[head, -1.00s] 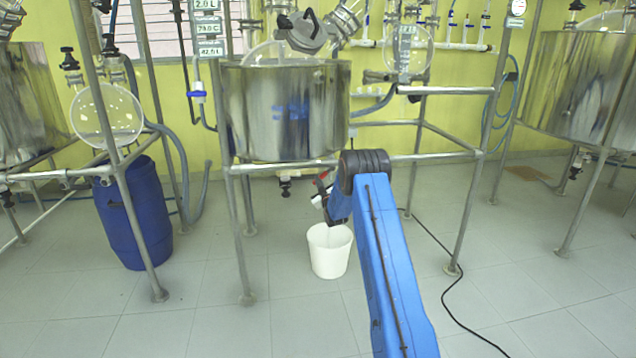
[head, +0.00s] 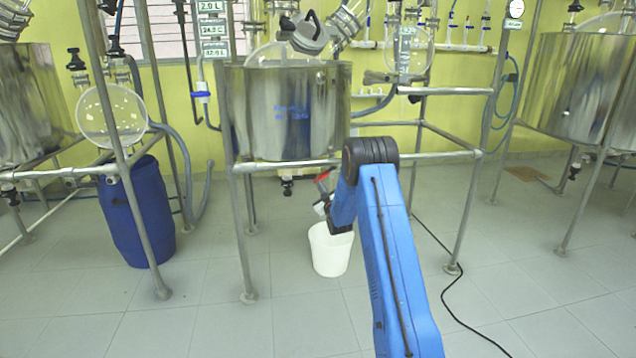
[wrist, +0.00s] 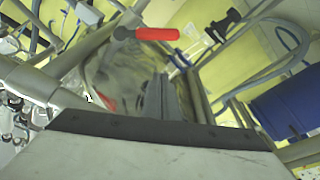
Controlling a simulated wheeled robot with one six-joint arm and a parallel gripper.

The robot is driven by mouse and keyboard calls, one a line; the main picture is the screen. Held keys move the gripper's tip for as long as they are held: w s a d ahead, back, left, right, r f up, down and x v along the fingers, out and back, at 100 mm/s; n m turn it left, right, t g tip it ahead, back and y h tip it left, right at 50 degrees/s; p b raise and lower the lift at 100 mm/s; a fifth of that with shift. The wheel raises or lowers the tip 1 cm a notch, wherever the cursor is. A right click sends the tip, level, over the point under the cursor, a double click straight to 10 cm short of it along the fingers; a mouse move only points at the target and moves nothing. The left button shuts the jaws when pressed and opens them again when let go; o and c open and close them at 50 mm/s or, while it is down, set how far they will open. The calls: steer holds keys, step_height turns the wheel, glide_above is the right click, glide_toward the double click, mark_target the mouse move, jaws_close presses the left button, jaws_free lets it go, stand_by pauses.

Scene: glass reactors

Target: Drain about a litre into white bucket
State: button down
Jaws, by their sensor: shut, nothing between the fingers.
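The white bucket (head: 329,262) stands upright on the floor, in front of and to the right of the black drain fitting (head: 287,184) under the middle steel reactor vessel (head: 288,112). My gripper (wrist: 165,88) is shut and empty; its fingers show at the centre of the wrist view. In the head view my arm hangs over the bucket's rim and hides most of the gripper. A red handle (wrist: 155,34) with a black end lies beyond the fingertips in the wrist view, apart from them. Whether the drain is open cannot be told.
The metal stand (head: 240,240) has legs and a crossbar around the vessel. A blue drum (head: 137,215) stands at left and shows in the wrist view (wrist: 285,108). A black cable (head: 445,275) lies at right.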

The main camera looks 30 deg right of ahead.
steer(key=s+a+r+m+g, duration=0.1)
steer(key=s+a+r+g, duration=0.1)
steer(key=s+a+r, duration=0.3)
steer(key=s+a+r+g, duration=0.1)
steer(key=s+a+r, duration=0.25)
steer(key=r, duration=0.35)
steer(key=s+a+r+m+g+y, duration=0.1)
steer(key=s+a+r+g, duration=0.2)
steer(key=s, duration=0.6)
steer(key=s+a+r+m+g, duration=0.15)
steer(key=s+a+r, duration=0.3)
steer(key=s, duration=0.45)
steer(key=s+a+f+g, duration=0.2)
steer(key=s+a, duration=0.2)
steer(key=s, duration=1.2)
steer(key=s+a+f+m+g+y, duration=0.1)
steer(key=s+a+f+g, duration=0.1)
steer(key=s, duration=1.3)
steer(key=s+a+f+g+y, duration=0.1)
steer(key=s+a, duration=0.5)
steer(key=s, duration=1)
steer(key=f+g, duration=0.1)
steer(key=g, duration=0.1)
steer(key=shift+s+f+g, duration=0.15)
steer(key=shift+s+g, duration=0.15)
steer(key=shift+g, duration=0.05)
steer(key=shift+a, duration=0.1)
